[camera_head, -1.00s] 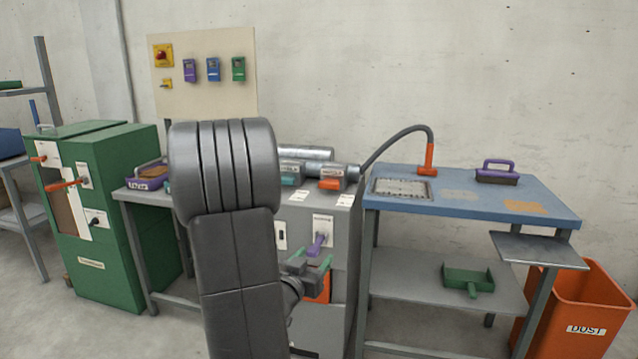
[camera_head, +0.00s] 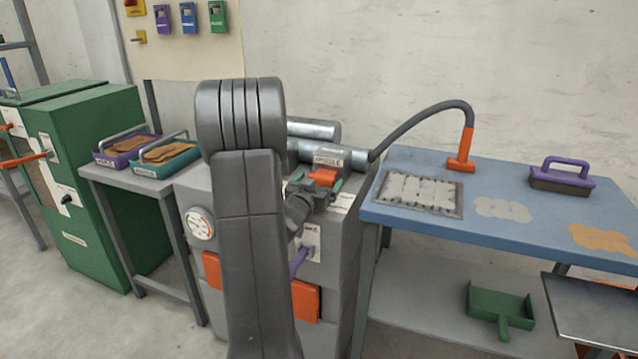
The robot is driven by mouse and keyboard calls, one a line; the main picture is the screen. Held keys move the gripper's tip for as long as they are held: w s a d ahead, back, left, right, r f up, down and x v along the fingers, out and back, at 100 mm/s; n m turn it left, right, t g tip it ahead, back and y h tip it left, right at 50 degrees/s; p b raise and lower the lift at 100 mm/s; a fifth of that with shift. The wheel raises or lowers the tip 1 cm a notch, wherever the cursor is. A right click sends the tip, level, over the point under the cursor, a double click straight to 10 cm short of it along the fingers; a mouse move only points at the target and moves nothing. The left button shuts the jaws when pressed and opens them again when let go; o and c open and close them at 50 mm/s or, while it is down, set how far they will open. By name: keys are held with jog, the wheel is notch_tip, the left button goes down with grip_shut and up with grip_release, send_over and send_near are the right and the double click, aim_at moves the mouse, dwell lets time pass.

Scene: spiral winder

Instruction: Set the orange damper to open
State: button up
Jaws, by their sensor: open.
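The orange damper (camera_head: 322,175) is a small orange handle on a grey duct at the top of the grey cabinet, below a white label (camera_head: 329,161). My gripper (camera_head: 316,186) is open, with green fingertips, directly in front of the damper. In this view the fingertips appear on either side of the handle; I cannot tell whether they touch it. My arm hides the part of the cabinet top to the left, and the gripper covers the damper's lower edge.
A purple lever (camera_head: 300,261) is on the cabinet front below my gripper. An orange nozzle (camera_head: 462,151) on a grey hose stands on the blue table (camera_head: 400,220) at right. Purple and teal trays (camera_head: 166,160) are at left. Metal pipes (camera_head: 315,130) lie behind the damper.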

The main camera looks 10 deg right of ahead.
jog(key=c, duration=1.4)
jog(key=b+v, duration=0.1)
jog(key=v, duration=0.4)
jog(key=shift+s+a, duration=0.2)
jog(key=shift+s, duration=0.05)
jog(key=shift+f, duration=0.1)
jog(key=o, duration=1)
jog(key=shift+c, duration=0.2)
jog(key=o, duration=0.4)
jog(key=shift+s, duration=0.15)
jog(key=shift+o, duration=0.2)
jog(key=shift+a, duration=0.1)
